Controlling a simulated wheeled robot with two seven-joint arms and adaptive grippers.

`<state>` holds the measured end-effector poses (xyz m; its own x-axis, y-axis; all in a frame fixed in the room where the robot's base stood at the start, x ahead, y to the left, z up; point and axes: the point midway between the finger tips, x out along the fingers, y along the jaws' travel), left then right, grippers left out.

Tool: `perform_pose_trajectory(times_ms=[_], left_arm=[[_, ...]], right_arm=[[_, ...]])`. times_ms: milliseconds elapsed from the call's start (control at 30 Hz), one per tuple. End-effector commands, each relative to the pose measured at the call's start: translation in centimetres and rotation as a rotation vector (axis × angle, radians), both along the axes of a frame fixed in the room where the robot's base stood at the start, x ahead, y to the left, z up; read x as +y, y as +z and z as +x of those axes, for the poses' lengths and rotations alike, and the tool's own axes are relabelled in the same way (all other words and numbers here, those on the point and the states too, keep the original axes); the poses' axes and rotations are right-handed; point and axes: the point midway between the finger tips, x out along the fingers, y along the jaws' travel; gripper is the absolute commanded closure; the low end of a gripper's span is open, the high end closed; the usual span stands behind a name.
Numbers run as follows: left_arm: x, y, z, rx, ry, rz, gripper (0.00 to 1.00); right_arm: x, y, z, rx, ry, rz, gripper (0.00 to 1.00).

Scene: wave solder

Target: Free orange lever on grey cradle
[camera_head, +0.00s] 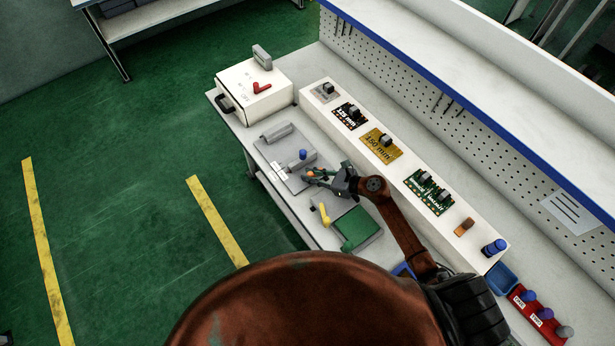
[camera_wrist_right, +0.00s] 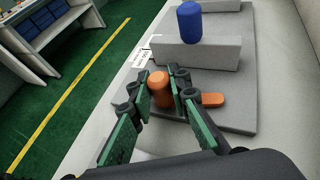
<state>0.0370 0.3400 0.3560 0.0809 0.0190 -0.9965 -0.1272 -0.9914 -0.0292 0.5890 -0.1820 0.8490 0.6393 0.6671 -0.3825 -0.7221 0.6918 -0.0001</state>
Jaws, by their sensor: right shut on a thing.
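The orange lever (camera_wrist_right: 161,88) has an upright rounded knob and a flat orange arm (camera_wrist_right: 212,100) reaching right along the grey cradle (camera_wrist_right: 243,115). In the head view the orange lever (camera_head: 310,174) shows at the near end of the grey cradle (camera_head: 271,157). My right gripper (camera_wrist_right: 163,88) has its green fingers closed around the orange knob. It also shows in the head view (camera_head: 312,175). A blue knob (camera_wrist_right: 189,22) stands on a grey block (camera_wrist_right: 197,53) behind the lever. My left gripper is not in view.
A fixture with a yellow lever (camera_head: 324,213) and green plate (camera_head: 355,227) lies nearer on the bench. A white box with a red handle (camera_head: 262,87) stands at the far end. A raised white shelf (camera_head: 405,165) with boards runs along the right.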

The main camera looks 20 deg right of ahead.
Motion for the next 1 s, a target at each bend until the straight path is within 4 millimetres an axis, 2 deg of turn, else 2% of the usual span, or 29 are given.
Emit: perform_pose_trajectory(times_ms=[33,133,467,500,700,767,1000], left_arm=[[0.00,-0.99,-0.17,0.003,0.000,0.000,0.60],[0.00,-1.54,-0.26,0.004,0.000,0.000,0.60],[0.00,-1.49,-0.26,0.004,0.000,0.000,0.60],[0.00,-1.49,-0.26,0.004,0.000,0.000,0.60],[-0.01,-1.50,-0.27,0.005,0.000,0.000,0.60],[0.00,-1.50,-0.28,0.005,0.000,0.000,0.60],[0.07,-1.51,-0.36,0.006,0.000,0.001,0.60]], right_arm=[[0.18,-0.50,-0.17,0.000,0.026,-0.001,1.00],[0.13,-0.38,-0.39,0.001,0.053,0.001,1.00],[0.25,-0.09,-0.59,0.004,0.068,0.002,1.00],[0.25,-0.10,-0.60,0.004,0.068,0.002,0.83],[0.13,-0.09,-0.55,0.004,0.065,0.002,0.69],[0.06,-0.08,-0.52,0.003,0.063,0.002,0.65],[-0.06,-0.04,-0.45,0.002,0.061,0.002,0.64]])
